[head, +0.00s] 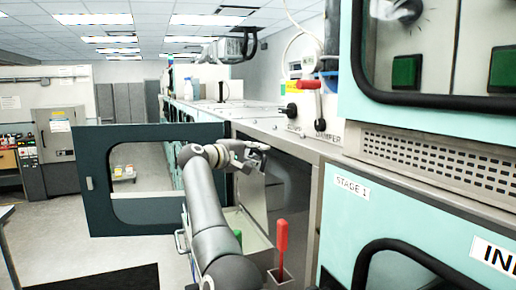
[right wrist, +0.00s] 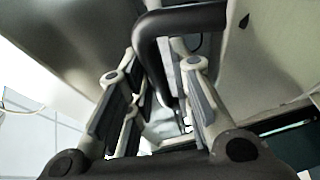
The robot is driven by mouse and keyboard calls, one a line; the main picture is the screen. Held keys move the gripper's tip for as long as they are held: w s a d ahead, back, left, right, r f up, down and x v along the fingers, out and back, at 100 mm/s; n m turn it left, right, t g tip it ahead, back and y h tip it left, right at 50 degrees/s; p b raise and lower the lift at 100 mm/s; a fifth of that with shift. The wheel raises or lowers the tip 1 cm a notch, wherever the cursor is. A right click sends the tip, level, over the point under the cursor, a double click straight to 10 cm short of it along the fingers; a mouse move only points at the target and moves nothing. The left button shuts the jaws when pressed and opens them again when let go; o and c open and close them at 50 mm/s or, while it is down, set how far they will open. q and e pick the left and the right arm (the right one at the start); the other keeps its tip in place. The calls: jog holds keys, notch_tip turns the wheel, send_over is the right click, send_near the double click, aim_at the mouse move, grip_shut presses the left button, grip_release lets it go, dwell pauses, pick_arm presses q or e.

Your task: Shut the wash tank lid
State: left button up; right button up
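I cannot tell for sure which part is the wash tank lid. A dark-framed, windowed panel (head: 97,205) stands swung open at the left of the machine in the head view. My right gripper (head: 255,155) is at the machine's front edge, beyond that panel's right side. In the right wrist view, my right gripper (right wrist: 158,105) has its two fingers apart. A black bent bar handle (right wrist: 185,20) runs down between them, with no clear grip on it. My arm hides part of the opening behind it. My left gripper is not in view.
A teal cabinet marked STAGE 1 (head: 352,187) closes off the right. Open floor (head: 110,258) lies to the left.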

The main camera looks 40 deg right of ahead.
jog(key=shift+d, duration=0.1)
jog(key=shift+c, duration=0.2)
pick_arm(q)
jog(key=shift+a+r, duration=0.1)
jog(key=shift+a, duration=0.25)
pick_arm(e)
grip_shut()
jog(key=shift+f, duration=0.1)
